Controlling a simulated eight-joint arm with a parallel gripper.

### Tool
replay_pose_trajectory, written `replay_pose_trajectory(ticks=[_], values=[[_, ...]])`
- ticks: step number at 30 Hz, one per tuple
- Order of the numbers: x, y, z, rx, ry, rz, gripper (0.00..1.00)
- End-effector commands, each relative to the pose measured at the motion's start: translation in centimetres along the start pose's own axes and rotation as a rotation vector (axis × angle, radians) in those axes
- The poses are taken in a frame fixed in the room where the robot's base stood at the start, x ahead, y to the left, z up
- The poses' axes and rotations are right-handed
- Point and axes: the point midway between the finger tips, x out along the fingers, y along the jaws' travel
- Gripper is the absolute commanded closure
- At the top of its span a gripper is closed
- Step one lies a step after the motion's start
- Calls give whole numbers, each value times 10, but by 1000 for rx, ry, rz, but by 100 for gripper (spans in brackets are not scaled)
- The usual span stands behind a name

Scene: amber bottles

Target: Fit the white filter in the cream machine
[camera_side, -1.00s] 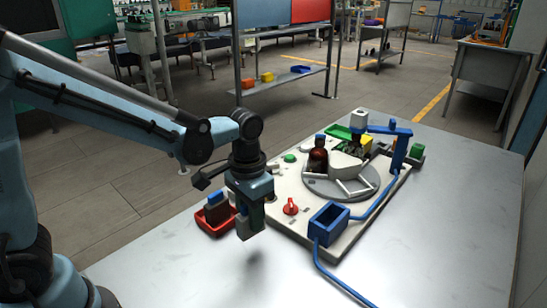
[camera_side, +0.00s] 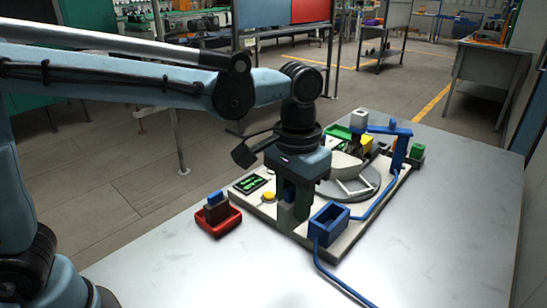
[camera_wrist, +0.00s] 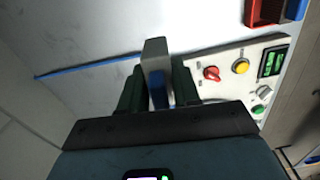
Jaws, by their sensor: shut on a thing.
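The white filter (camera_wrist: 155,52) has a pale body, grey in the shade, and a blue top part (camera_wrist: 157,92). My gripper (camera_wrist: 157,85) is shut on this blue part in the wrist view, and the pale body sticks out past the fingertips. In the side view my gripper (camera_side: 294,200) points down over the front left part of the cream machine (camera_side: 268,210), just left of the blue open-topped box (camera_side: 329,221). The filter's lower end (camera_side: 287,217) shows there; whether it touches the machine I cannot tell. The machine also shows in the wrist view (camera_wrist: 226,58).
A red tray (camera_side: 220,224) holding a dark block with a blue top stands left of the machine. A display (camera_side: 251,184), a yellow button (camera_side: 268,197) and a red knob (camera_wrist: 211,73) are near my gripper. A turntable and blue post (camera_side: 399,150) stand behind.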

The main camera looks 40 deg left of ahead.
Motion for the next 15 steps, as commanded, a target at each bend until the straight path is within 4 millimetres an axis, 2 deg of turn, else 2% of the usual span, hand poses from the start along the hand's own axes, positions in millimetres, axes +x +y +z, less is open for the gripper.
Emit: replay_pose_trajectory(ticks=[1,6,12,15], values=[[-3,1,-15,-11,0,0,98],[-8,4,-59,-42,0,0,98],[-8,3,-97,-71,0,0,98],[-7,2,-108,-80,0,0,98]])
